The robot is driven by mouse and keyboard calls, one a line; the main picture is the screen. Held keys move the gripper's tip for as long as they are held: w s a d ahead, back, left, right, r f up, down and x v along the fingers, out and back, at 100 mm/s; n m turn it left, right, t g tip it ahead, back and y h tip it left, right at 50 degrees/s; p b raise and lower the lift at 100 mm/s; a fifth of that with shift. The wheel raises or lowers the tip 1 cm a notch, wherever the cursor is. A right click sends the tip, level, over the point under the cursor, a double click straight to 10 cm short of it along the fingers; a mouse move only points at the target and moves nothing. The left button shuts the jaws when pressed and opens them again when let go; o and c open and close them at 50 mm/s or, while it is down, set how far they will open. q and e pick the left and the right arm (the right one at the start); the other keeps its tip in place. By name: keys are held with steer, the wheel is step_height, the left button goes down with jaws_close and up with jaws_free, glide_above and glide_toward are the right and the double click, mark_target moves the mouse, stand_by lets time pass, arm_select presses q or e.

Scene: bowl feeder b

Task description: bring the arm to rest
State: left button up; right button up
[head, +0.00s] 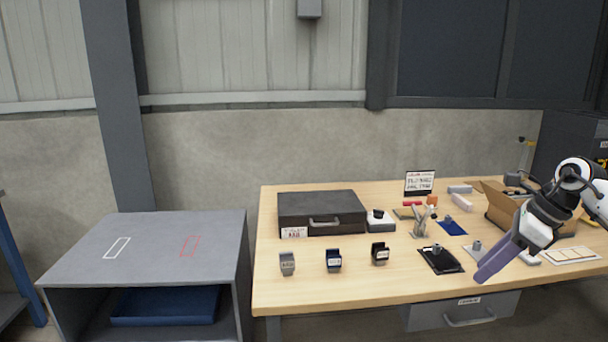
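My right arm comes in from the right edge of the head view. Its gripper (484,277) has purple-grey fingers that point down and to the left over the front right part of the wooden table (365,286). The fingers overlap in this view, so I cannot tell if they are open or shut. I see no object between them. They hide part of the tabletop beside a black tray (441,260) and a small grey piece (476,250). My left gripper is not in view.
A dark case (320,207) stands at the back left of the table. Several small holders, including a grey one (287,263), line the front. An open cardboard box (503,205) is at the right. A grey shelf unit (150,245) stands left; its marked top is clear.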

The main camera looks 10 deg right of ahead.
steer(key=w+a+f+y, duration=0.2)
steer(key=a+f+y, duration=0.15)
steer(key=a, duration=0.55)
steer(key=w+a+f+y, duration=0.2)
steer(key=a+f, duration=0.2)
steer(key=a, duration=0.6)
steer(key=s+a+f+m+t+y, duration=0.1)
steer(key=a+f+m+t+y, duration=0.2)
steer(key=a+m, duration=0.4)
steer(key=s+a+f+m+t+y, duration=0.1)
steer(key=s+a+m+t+y, duration=0.1)
steer(key=a+m+t, duration=0.5)
steer(key=s+d+f+m+g+h, duration=0.1)
steer(key=s+f+m+g+h, duration=0.4)
steer(key=s+f+m+h, duration=0.6)
steer(key=s+f+m, duration=1.3)
steer(key=s+m, duration=0.1)
steer(key=m, duration=0.3)
steer(key=shift+f+h, duration=0.25)
steer(key=shift+h, duration=0.1)
steer(key=shift+c, duration=0.2)
